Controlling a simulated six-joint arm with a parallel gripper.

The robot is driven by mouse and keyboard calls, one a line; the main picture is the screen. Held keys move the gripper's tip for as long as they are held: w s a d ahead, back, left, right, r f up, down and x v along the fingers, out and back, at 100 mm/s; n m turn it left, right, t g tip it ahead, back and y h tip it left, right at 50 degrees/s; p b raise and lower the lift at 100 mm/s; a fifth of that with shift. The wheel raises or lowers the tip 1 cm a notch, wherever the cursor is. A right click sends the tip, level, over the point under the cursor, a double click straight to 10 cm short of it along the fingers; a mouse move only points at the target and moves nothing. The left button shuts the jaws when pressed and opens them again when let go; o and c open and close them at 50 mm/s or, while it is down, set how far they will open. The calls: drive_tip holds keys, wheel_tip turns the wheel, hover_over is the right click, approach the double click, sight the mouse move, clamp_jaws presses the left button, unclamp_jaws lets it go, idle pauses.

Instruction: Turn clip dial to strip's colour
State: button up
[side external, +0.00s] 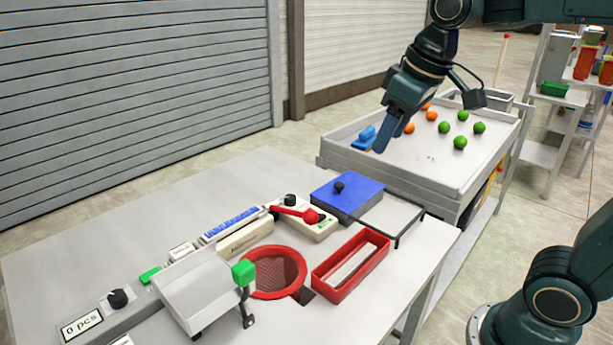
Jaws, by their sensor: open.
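Black knobs show in the side external view: one (118,298) on the grey unit with the "0 pcs" display, another (290,199) by a red lever, and a third (339,187) on a blue box. I cannot tell which is the clip dial, and no dial markings are readable. A narrow blue strip (232,222) lies along a white holder at the table's middle; I cannot tell if it is the task's strip. My gripper (383,146) is open, pointing down over the left part of the produce tray, well away from the knobs. No held item shows.
The white tray (470,178) holds green and orange balls and a blue item (365,138). The table's back left is clear.

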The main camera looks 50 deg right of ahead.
drive_tip(key=w+g, duration=0.1)
drive_tip(key=w, duration=0.7)
drive_tip(key=n+g, duration=0.3)
hover_over(290, 196)
wheel_tip(290, 196, down, 13)
drive_tip(key=shift+f, duration=0.15)
drive_tip(key=shift+f, duration=0.15)
wheel_tip(290, 196, down, 14)
drive_tip(key=shift+r, duration=0.25)
drive_tip(key=c, duration=1)
